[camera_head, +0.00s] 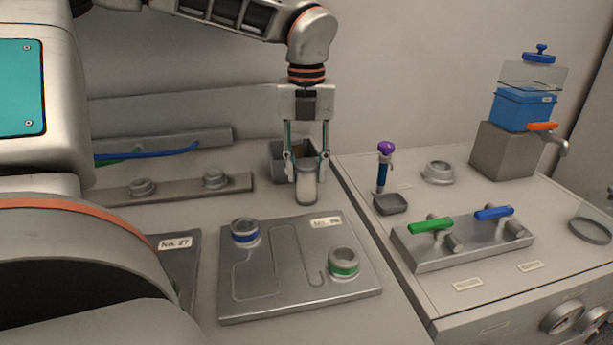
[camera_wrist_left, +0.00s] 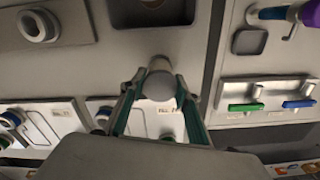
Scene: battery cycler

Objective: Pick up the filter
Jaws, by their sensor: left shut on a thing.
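The filter looks like a small pale cylinder (camera_head: 306,188), upright, just behind the metal plate with a white label. My left gripper (camera_head: 306,168) points down and is shut on it, one finger on each side. In the left wrist view the filter (camera_wrist_left: 160,84) sits between the green-grey fingertips of the left gripper (camera_wrist_left: 155,97). I cannot tell whether its bottom touches the table. My right gripper is not in view.
A grey open bin (camera_head: 280,163) stands just behind the filter. The metal plate (camera_head: 290,285) in front has blue-ringed and green-ringed ports. Right of it is a valve block (camera_head: 470,250) with green and blue handles. A blue tank (camera_head: 524,108) stands far right.

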